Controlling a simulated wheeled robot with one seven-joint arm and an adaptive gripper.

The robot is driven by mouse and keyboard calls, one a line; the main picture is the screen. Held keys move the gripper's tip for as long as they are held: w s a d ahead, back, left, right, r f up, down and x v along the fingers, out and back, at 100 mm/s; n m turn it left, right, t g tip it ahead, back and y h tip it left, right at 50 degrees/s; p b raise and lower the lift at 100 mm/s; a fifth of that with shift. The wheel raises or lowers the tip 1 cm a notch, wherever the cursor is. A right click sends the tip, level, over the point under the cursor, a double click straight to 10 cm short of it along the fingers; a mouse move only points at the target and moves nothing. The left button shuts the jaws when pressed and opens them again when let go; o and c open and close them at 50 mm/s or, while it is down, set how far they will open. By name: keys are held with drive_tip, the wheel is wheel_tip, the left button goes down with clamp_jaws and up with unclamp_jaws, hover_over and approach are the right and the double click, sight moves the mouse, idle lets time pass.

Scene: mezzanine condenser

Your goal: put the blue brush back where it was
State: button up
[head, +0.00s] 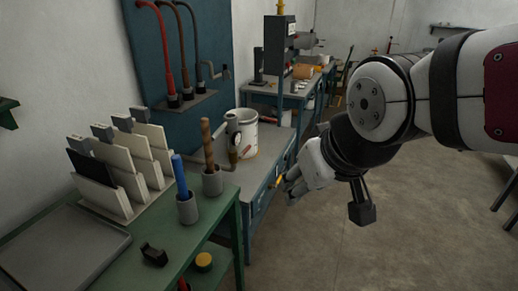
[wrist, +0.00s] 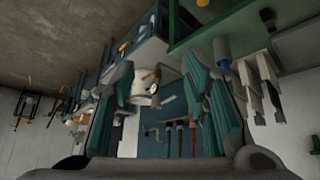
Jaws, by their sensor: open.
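The blue brush (head: 181,175) stands upright, its blue handle up, in a small grey cup (head: 187,210) on the green table; its lower end is hidden inside the cup. A blue handle that looks like the same brush shows in the wrist view (wrist: 222,48), near the right finger. A second grey cup (head: 212,182) just behind it holds a brown wooden handle (head: 207,145). My gripper (head: 285,186) is to the right of both cups, beside the blue bench, apart from the brush. In the wrist view my gripper (wrist: 160,65) has its fingers spread with nothing between them.
The green table (head: 215,215) also bears a rack of pale panels (head: 120,175), a grey tray (head: 65,255) and a black tape dispenser (head: 153,255). A white bucket (head: 244,135) stands on the bench behind. The floor (head: 350,245) below my arm is clear.

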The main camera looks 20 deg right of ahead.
drive_tip(key=s+d+g, duration=0.1)
drive_tip(key=s, duration=0.7)
drive_tip(key=shift+r+m+g, duration=0.4)
drive_tip(key=shift+r, duration=0.05)
drive_tip(key=shift+s, duration=0.1)
idle(0.4)
